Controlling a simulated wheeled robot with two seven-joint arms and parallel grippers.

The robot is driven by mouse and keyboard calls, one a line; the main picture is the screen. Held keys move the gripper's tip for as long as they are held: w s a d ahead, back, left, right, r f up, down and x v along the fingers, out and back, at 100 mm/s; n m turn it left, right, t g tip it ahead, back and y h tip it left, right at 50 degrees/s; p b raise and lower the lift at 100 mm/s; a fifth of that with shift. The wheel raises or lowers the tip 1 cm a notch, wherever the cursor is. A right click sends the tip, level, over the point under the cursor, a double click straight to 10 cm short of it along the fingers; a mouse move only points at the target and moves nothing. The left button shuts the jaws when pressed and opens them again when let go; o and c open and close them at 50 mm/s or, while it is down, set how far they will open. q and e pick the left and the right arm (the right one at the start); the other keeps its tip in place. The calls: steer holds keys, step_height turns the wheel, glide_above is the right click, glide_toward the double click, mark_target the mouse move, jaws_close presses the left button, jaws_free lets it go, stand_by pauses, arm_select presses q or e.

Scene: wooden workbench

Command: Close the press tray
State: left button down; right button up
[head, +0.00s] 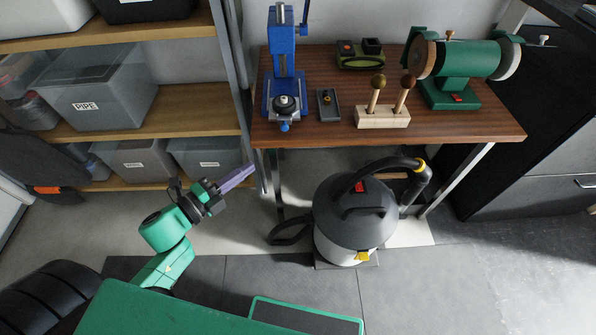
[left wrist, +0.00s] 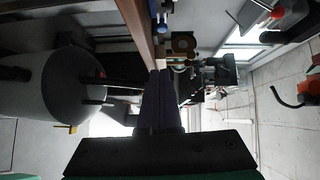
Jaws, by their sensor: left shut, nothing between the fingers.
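The blue press (head: 284,50) stands at the left end of the wooden workbench. At its foot is a grey metal tray (head: 272,115) with a dark round piece on it. A blue knob (head: 284,127) is at the tray's front, near the bench edge. How far the tray is pulled out I cannot tell. My left gripper (head: 252,169) has purple fingers and is shut and empty, below and left of the bench's front left corner, apart from the press. Its fingers also show in the left wrist view (left wrist: 161,74), near the bench edge. My right gripper is not in view.
A vacuum (head: 355,215) stands below. Shelves (head: 150,125) are at left.

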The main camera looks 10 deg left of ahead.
arm_select(q)
steer(key=x, duration=0.4)
steer(key=a+x, duration=0.1)
steer(key=x, duration=0.3)
steer(key=w+x, duration=0.1)
steer(key=x, duration=0.3)
steer(key=shift+w+a+r+p, duration=0.2)
steer(key=shift+w+r+p, duration=0.1)
steer(key=shift+w, duration=0.05)
steer(key=shift+w+a, duration=0.1)
steer(key=shift+w, duration=0.3)
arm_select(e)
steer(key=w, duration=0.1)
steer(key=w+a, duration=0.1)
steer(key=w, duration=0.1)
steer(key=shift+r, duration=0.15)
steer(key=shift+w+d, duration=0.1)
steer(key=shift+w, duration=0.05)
